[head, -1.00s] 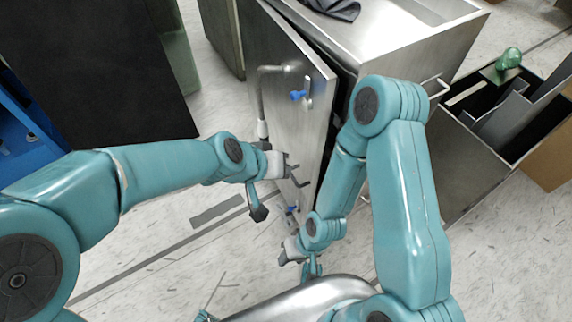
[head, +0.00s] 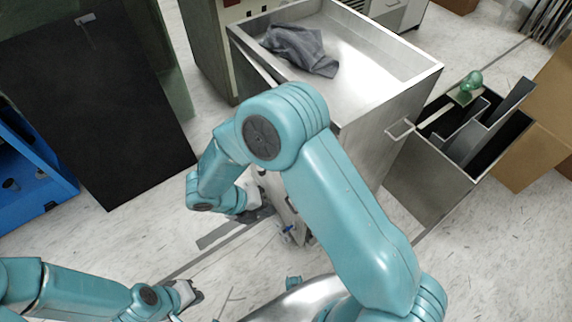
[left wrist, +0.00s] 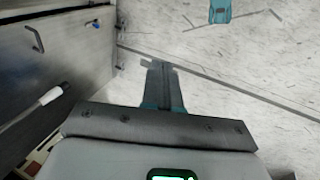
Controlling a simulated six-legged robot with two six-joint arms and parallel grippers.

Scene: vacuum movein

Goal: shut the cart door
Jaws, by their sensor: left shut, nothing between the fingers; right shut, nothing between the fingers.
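The metal cart (head: 395,110) stands at the upper middle of the head view. Its door (head: 292,222) is mostly hidden behind my right arm; its top edge shows beside the cart with a narrow dark gap, so it looks slightly ajar. A blue knob shows low on it. My right gripper (head: 262,213) is shut and empty, close beside the door's lower part; I cannot tell whether it touches. My left gripper (head: 194,291) is shut and empty, low and apart from the door. In the left wrist view, the left gripper (left wrist: 162,88) points over floor, with a handled metal panel (left wrist: 60,60) at left.
A grey cloth (head: 302,50) lies in the cart's top tray. An open metal bin (head: 430,185) with a green object (head: 472,80) stands to the right. A black panel (head: 95,110) and a blue unit (head: 35,190) stand at left.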

